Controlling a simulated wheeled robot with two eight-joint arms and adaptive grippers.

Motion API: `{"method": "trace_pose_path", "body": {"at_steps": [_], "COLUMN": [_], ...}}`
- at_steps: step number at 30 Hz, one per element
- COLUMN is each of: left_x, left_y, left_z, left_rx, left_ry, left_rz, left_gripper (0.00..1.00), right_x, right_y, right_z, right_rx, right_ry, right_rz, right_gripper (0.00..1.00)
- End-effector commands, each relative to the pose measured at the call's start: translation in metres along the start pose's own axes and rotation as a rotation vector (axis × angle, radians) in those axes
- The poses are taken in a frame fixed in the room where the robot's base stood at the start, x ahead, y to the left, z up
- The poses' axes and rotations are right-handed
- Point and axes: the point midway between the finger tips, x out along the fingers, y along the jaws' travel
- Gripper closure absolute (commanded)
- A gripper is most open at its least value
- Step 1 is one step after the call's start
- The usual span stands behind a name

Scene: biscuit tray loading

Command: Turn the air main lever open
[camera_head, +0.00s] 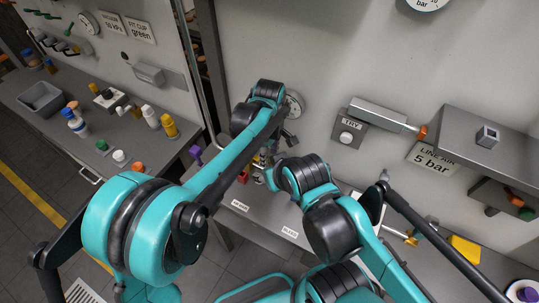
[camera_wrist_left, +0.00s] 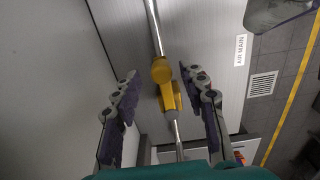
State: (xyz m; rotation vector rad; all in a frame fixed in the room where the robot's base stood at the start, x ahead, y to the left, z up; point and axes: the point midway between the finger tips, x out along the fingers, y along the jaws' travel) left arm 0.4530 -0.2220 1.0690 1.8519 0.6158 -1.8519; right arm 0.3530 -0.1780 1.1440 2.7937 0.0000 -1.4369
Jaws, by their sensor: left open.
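In the left wrist view, the yellow air main lever (camera_wrist_left: 161,71) has a rounded end and sits on a thin metal pipe (camera_wrist_left: 153,25). A second yellow part (camera_wrist_left: 171,97) shows just below the rounded end. My left gripper (camera_wrist_left: 163,85) is open, with one dark-padded finger on each side of the lever and a gap to both. In the head view my left gripper (camera_head: 287,138) is small, near the wall below a round gauge (camera_head: 295,103).
An AIR MAIN label (camera_wrist_left: 240,50) is right of the pipe in the left wrist view. In the head view, a grey bench (camera_head: 240,207) runs below the wall. A TRY button box (camera_head: 347,137) and a grey shelf (camera_head: 460,140) stick out at right. A side counter (camera_head: 125,140) carries several bottles.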

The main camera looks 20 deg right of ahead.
Motion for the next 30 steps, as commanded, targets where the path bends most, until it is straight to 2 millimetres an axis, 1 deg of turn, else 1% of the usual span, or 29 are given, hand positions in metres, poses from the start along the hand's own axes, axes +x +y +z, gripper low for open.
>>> {"method": "trace_pose_path", "body": {"at_steps": [2,5,12,15,18,21,30], "left_x": [-0.009,-0.027,-0.080,-0.097,-0.109,-0.115,-0.117], "left_y": [0.000,0.000,0.000,0.001,0.001,0.001,0.001], "left_z": [0.000,0.000,0.000,0.000,0.000,0.000,0.000], "left_rx": [0.000,0.000,0.000,0.000,0.000,0.000,0.000], "left_ry": [0.000,0.000,0.000,0.000,0.000,0.000,0.000], "left_rz": [0.000,0.000,0.000,0.000,0.000,0.000,0.000], "left_gripper": [0.57,0.57,0.57,0.57,0.57,0.57,0.57], "right_x": [0.000,0.000,0.000,0.000,0.000,0.000,0.000], "right_y": [0.000,0.000,0.000,0.000,0.000,0.000,0.000], "right_z": [0.000,0.000,0.000,0.000,0.000,0.000,0.000], "right_rx": [0.000,0.000,0.000,0.000,0.000,0.000,0.000], "right_ry": [0.000,0.000,0.000,0.000,0.000,0.000,0.000], "right_rz": [0.000,0.000,0.000,0.000,0.000,0.000,0.000], "right_gripper": [0.55,0.55,0.55,0.55,0.55,0.55,0.55]}}
